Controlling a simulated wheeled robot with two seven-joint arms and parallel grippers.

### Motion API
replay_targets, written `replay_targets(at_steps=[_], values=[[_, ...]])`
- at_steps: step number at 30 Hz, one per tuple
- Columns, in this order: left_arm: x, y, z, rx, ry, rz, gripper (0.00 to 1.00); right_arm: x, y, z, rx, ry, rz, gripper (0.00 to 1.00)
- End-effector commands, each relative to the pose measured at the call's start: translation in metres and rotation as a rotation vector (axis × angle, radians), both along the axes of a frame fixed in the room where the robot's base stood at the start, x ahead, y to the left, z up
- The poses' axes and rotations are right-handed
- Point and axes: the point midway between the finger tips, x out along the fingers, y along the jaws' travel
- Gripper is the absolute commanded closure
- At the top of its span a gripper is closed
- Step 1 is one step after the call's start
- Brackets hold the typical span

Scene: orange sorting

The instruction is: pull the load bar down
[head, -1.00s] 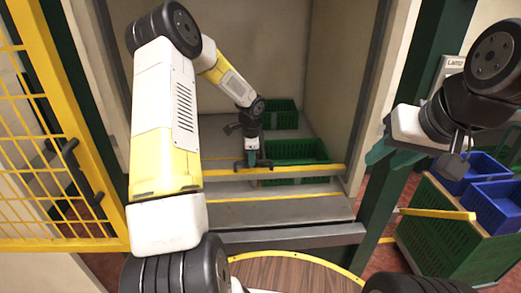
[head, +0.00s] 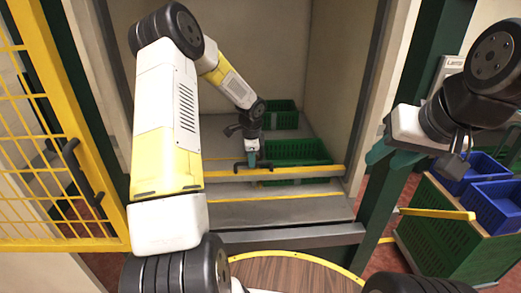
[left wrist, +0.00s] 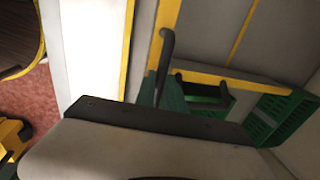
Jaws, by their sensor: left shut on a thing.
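The load bar (head: 309,172), yellow on top with a grey front, spans the lift opening in the head view. It also shows as a yellow strip in the left wrist view (left wrist: 245,79). My left gripper (head: 254,166) reaches in from above and is shut on the bar near its middle.
Two green crates, a nearer one (head: 297,151) and a farther one (head: 281,115), stand inside the opening. A yellow mesh gate (head: 112,212) is at the left. Blue bins (head: 497,205) and a green crate (head: 452,238) stand at the right. A round wooden surface (head: 290,275) is in front.

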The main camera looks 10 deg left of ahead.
Motion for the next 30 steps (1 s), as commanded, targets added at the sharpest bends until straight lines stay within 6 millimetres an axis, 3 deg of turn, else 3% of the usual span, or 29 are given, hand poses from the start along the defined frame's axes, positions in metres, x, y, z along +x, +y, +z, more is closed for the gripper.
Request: replay_targets(at_steps=[3,10,11,13,14,24,30], values=[[-0.001,-0.001,-0.015,-0.001,0.003,-0.002,1.0,0.0,0.0,0.0,0.0,0.0,0.0,0.64],[-0.001,0.0,-0.015,-0.002,0.004,0.0,1.0,0.0,0.0,0.0,0.0,0.0,0.0,0.64],[-0.001,0.0,-0.015,-0.002,0.004,0.0,0.8,0.0,0.0,0.0,0.0,0.0,0.0,0.64],[-0.001,0.0,-0.015,-0.002,0.004,0.0,0.66,0.0,0.0,0.0,0.0,0.0,0.0,0.64],[-0.001,0.0,-0.015,-0.001,0.004,0.0,0.64,0.0,0.0,0.0,0.0,0.0,0.0,0.64],[-0.001,0.0,-0.011,-0.001,0.002,0.0,0.64,0.0,0.0,0.0,0.0,0.0,0.0,0.64],[-0.005,-0.001,0.017,-0.001,-0.002,0.001,0.64,0.0,0.0,0.0,0.0,0.0,0.0,0.64]])
